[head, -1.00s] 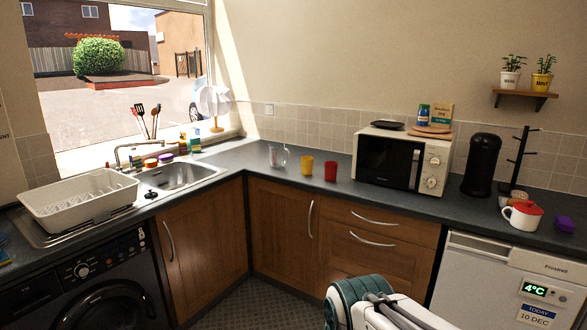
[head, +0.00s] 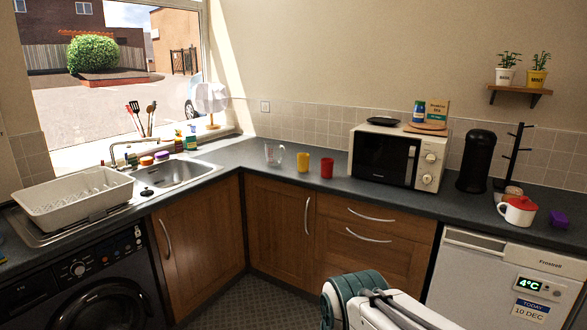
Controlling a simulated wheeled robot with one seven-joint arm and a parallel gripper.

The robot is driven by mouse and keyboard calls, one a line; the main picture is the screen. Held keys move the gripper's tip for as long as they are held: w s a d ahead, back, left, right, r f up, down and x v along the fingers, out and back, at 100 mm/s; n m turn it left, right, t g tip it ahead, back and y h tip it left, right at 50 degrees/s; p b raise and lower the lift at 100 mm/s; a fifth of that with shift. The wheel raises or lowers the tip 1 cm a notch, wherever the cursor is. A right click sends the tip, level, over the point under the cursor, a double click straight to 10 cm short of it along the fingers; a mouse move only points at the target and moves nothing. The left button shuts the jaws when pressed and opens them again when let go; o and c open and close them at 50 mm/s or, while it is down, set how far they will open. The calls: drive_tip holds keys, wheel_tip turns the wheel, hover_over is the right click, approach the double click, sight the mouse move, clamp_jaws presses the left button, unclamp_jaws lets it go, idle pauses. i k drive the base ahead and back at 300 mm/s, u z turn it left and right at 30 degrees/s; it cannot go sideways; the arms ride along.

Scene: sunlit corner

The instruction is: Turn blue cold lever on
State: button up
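The sink (head: 180,175) is set in the counter at the left, below the window. A metal tap (head: 122,147) stands at its back left edge. The tap is small in this view, and I cannot make out a blue cold lever on it. Part of my own arm (head: 375,303) shows at the bottom, right of centre, far from the tap. My gripper is not in view.
A white dish rack (head: 75,200) stands left of the sink. Bottles and sponges (head: 162,155) sit behind it. A glass jug (head: 274,155), yellow cup (head: 303,161) and red cup (head: 327,168) stand left of the microwave (head: 385,156). Floor (head: 240,292) shows below the cabinets.

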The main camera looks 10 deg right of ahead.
sight(127, 168)
drive_tip(key=u, duration=0.3)
drive_tip(key=i, duration=0.85)
drive_tip(key=u, duration=0.65)
drive_tip(key=i, duration=2.35)
drive_tip(key=z, duration=0.2)
